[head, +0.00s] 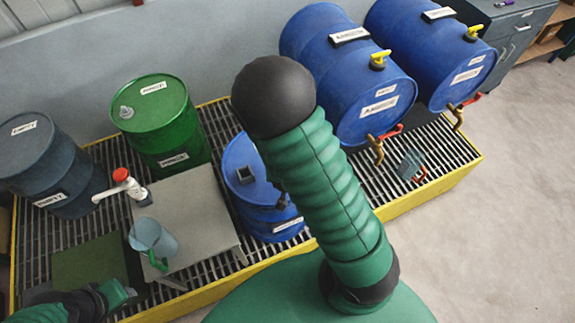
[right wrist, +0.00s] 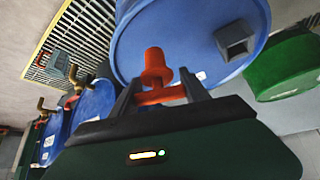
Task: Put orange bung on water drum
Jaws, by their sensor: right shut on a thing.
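The orange bung (right wrist: 155,68) is in my right gripper (right wrist: 160,90), which is shut on it between dark fingers. An upright blue drum (head: 240,160) stands at the middle of the grating, partly hidden by my right arm. Its blue top also shows in the right wrist view (right wrist: 190,30), with a square dark fitting (right wrist: 236,40) on it. The bung appears in front of the drum's top near its rim; I cannot tell whether they touch. The drum's label is too small to read. My left gripper (head: 122,292) is at the lower left, its jaws unclear.
Green (head: 155,115) and dark (head: 48,165) drums stand left. Two blue drums (head: 335,70) with taps lie at the back right. A yellow edge (head: 440,185) borders the grating.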

